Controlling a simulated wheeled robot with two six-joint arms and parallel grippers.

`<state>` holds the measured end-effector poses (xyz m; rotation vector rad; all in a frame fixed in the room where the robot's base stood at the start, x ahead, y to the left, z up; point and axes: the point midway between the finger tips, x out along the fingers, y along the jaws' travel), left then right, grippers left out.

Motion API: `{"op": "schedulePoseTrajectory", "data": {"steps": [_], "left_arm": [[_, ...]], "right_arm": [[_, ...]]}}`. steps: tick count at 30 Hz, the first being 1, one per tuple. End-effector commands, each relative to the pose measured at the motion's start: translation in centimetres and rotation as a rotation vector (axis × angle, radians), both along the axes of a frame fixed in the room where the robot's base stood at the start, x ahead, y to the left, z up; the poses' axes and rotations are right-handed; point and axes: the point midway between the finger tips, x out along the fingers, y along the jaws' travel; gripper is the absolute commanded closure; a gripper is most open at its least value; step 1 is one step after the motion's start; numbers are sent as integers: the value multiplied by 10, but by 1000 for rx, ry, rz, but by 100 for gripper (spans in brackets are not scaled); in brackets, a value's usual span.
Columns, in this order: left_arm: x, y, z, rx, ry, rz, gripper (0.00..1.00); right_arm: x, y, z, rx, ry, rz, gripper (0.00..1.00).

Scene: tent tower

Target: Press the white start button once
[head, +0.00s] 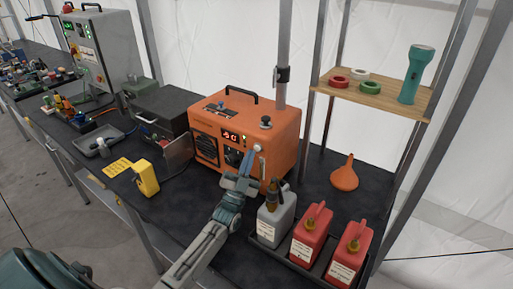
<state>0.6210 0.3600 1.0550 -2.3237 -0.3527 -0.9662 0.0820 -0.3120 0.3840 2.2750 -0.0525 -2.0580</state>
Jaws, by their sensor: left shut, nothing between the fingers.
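An orange generator (215,125) stands on the black bench top, with a small red-lit display (232,136) and a black knob on it. A small white button (258,147) shows on its front, to the right of the display. My left gripper (250,161) is shut and empty, its tips at the generator's front just below the white button. I cannot tell whether the tips touch it. The gripper hides part of the generator's lower front. My right gripper is not in view.
A grey can (275,222) and two red cans (309,237) stand in a black tray right of my arm. A yellow meter (146,178) is on the left. A wooden shelf (385,100) stands at the right.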

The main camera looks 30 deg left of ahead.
Motion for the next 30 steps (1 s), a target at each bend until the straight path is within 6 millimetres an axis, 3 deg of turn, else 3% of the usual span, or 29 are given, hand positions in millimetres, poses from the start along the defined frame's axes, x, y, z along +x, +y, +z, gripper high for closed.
{"op": "schedulePoseTrajectory", "data": {"steps": [10,24,30], "left_arm": [[-3,0,1,0,-1,0,100],[-46,4,2,1,0,-1,100],[-51,4,0,0,-1,0,100]], "right_arm": [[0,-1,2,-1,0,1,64],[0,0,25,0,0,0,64],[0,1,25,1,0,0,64]]}}
